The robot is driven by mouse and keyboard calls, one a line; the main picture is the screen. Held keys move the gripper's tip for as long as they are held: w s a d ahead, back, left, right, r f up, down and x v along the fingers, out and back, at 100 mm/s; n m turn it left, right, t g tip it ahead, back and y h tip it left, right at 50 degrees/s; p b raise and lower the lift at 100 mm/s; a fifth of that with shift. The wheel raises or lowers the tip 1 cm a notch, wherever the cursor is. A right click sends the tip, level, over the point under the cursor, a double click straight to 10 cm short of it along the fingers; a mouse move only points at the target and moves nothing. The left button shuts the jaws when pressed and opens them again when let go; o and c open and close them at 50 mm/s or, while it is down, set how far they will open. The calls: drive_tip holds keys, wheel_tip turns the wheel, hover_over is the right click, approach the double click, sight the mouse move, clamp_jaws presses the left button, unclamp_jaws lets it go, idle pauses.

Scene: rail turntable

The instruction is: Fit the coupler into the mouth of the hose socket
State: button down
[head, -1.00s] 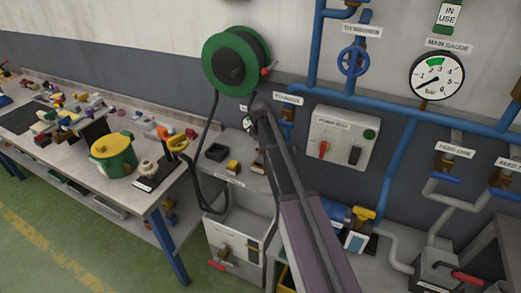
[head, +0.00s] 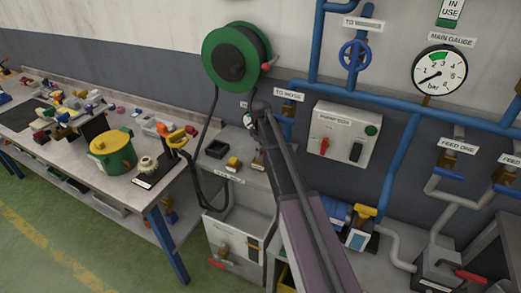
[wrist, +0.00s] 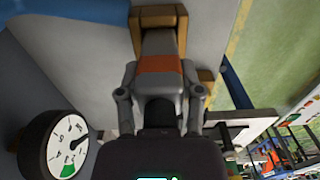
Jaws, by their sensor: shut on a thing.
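In the wrist view, my gripper (wrist: 160,72) is shut on a grey coupler (wrist: 161,43) with an orange band. Its fingers press on both sides of the band. The coupler's far end meets a brass, square-edged piece (wrist: 158,13) at the top, which looks like the mouth of the hose socket. I cannot tell whether the coupler is inside it or just against it. In the head view, a brass fitting (head: 288,108) hangs under the TO HOSE label. My arm hides the gripper and coupler there.
A round gauge (wrist: 66,143) is close on the left in the wrist view. A brass bracket (wrist: 207,90) is close on the right. In the head view, a green hose reel (head: 236,56) hangs on the wall, its black hose looping down. A switch box (head: 343,135) is right of my arm.

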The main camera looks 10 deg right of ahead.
drive_tip(key=shift+f+b, duration=1.3)
drive_tip(key=shift+f, duration=0.05)
drive_tip(key=shift+c, duration=0.8)
unclamp_jaws()
drive_tip(key=shift+r, duration=0.15)
wheel_tip(320, 180, up, 10)
drive_tip(key=p, duration=1)
drive_tip(key=shift+r+p, duration=0.1)
drive_tip(key=shift+p, duration=0.2)
drive_tip(key=shift+s, duration=0.1)
drive_tip(key=s+f+m+b, duration=0.3)
drive_tip(key=s+m, duration=0.2)
drive_tip(key=s, duration=0.9)
drive_tip(key=s+f+m+b, duration=0.3)
drive_tip(key=s+m, duration=0.2)
drive_tip(key=s, duration=1)
drive_tip(key=shift+a+f+m, duration=0.2)
drive_tip(key=shift+a+m, duration=0.1)
drive_tip(key=shift+a, duration=0.15)
